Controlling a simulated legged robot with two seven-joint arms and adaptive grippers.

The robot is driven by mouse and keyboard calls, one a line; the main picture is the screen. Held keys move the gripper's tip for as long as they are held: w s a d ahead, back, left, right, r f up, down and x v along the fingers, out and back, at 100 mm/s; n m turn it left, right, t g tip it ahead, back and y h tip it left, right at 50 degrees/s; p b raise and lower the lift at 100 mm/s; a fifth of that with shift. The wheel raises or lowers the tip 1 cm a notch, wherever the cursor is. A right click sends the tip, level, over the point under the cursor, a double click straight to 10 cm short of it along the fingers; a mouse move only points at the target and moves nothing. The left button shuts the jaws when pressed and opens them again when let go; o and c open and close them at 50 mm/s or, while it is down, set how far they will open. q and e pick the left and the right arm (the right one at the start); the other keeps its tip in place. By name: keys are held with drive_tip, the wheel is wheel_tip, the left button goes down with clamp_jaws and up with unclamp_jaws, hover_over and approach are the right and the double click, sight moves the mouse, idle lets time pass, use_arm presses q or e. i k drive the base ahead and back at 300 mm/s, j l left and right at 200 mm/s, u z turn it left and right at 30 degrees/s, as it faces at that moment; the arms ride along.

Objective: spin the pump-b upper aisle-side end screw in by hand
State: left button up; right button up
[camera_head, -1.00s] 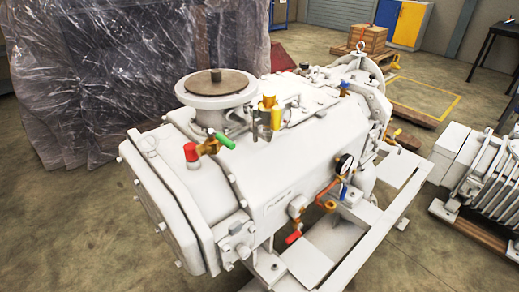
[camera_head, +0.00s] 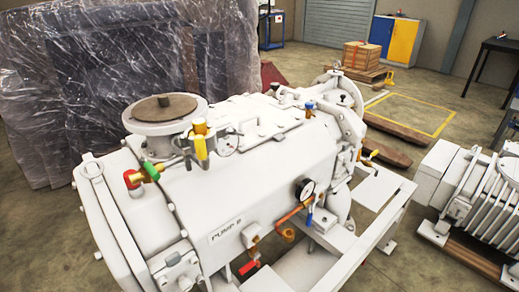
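The white pump (camera_head: 255,170) labelled PUMP B (camera_head: 226,231) fills the middle of the head view on its frame. Its near end plate (camera_head: 105,215) is at the lower left, partly cut off by the bottom edge. I cannot single out the upper aisle-side end screw at this size. A round flange with a brown cover (camera_head: 166,108) stands on top. A red-capped brass valve with a green handle (camera_head: 141,177) sits near the end plate. Neither of my grippers shows in this view.
Plastic-wrapped crates (camera_head: 120,75) stand behind the pump. A finned white unit (camera_head: 470,195) on wooden beams is at the right. A wooden box (camera_head: 361,55) and a blue and yellow cabinet (camera_head: 396,38) stand farther back.

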sight(98, 255)
drive_tip(key=u, duration=0.85)
